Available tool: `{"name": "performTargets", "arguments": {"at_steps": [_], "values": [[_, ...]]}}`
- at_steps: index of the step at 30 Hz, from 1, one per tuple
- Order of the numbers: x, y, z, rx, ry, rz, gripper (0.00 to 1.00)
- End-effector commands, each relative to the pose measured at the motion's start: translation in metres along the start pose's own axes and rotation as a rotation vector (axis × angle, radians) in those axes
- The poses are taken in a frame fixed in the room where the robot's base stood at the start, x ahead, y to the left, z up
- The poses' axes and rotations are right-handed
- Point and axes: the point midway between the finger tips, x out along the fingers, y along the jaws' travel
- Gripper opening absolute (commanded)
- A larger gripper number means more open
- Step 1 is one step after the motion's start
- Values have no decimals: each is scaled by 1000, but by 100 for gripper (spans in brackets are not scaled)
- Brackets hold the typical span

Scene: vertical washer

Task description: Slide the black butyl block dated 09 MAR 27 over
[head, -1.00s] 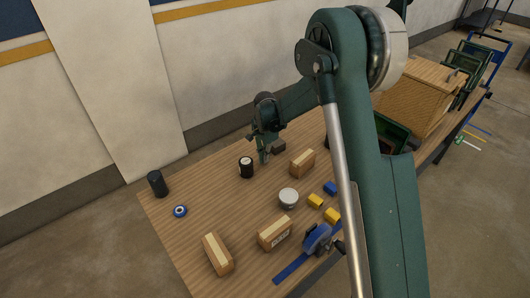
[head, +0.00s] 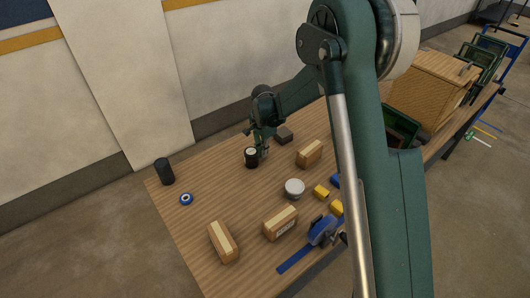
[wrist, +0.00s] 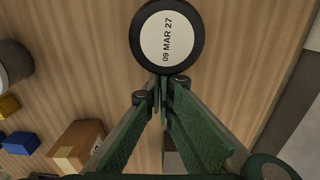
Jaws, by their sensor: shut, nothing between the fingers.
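The black butyl block (wrist: 144,57) is a round black piece with a white top label reading 09 MAR 27, at the top middle of the wrist view. In the head view, the block (head: 251,161) stands upright on the wooden table (head: 185,235). My gripper (wrist: 163,88) is shut and empty, its fingertips right at the block's near edge in the wrist view. In the head view my gripper (head: 264,154) is low beside the block's right side. I cannot tell whether they touch.
A dark grey block (head: 285,135) lies behind my gripper. A cardboard box (head: 309,154) and a white-topped round container (head: 294,188) stand to the right and front. A dark cylinder (head: 164,171) and a blue ring (head: 186,199) are at left. Table between them and the block is clear.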

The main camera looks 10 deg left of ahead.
Motion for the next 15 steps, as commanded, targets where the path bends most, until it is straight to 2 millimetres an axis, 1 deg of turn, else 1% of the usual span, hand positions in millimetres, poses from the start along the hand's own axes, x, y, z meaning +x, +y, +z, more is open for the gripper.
{"name": "performTargets", "arguments": {"at_steps": [15], "values": [[1,0,98,-3,0,0,0]]}}
